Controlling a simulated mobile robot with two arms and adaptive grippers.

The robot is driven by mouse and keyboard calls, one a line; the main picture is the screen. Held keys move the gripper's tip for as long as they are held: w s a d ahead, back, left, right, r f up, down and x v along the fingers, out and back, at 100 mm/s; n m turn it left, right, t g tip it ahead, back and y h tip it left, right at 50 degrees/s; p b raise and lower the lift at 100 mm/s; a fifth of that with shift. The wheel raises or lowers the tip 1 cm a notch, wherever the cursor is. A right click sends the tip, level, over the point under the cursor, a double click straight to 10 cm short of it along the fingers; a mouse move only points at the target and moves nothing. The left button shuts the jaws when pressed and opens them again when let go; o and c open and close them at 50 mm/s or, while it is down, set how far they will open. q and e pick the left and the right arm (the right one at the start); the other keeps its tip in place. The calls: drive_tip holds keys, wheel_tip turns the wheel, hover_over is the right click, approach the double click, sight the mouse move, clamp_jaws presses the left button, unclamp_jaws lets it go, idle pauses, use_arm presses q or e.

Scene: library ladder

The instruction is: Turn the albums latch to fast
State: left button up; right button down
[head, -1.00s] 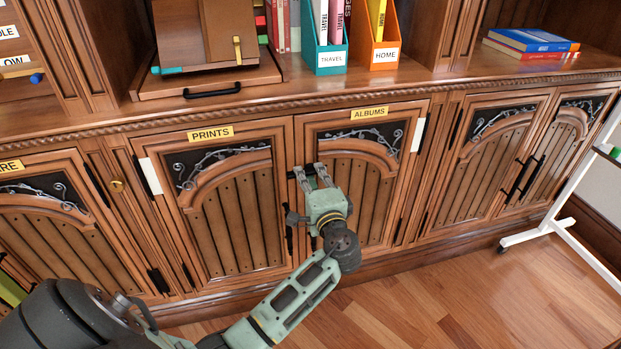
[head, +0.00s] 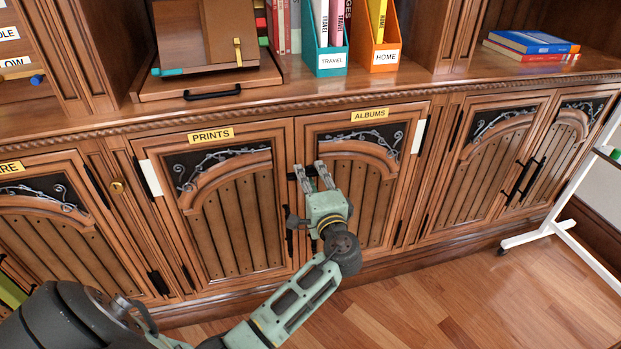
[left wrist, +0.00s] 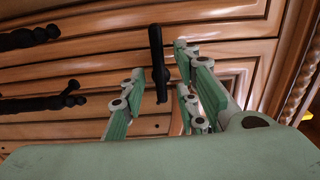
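The ALBUMS door (head: 362,200) is shut, with its yellow label (head: 369,115) at the top. A small dark latch (head: 292,176) shows at the door's left edge, mostly hidden by my left gripper (head: 313,178). In the left wrist view a black bar (left wrist: 157,62), which looks like the latch, stands between the fingers of my left gripper (left wrist: 165,92). The fingers are apart, with a gap on each side of the bar. I cannot tell whether either finger touches it. My right gripper is not in view.
The PRINTS door (head: 225,205) adjoins on the left, also shut. Black handles (left wrist: 45,103) lie left of the fingers in the wrist view. The counter above holds book files (head: 330,58). A white stand (head: 560,228) is at the far right; the floor in front is clear.

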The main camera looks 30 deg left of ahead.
use_arm(q)
drive_tip(key=v, duration=1.1)
drive_tip(key=shift+s+d, duration=0.25)
drive_tip(key=shift+d, duration=0.05)
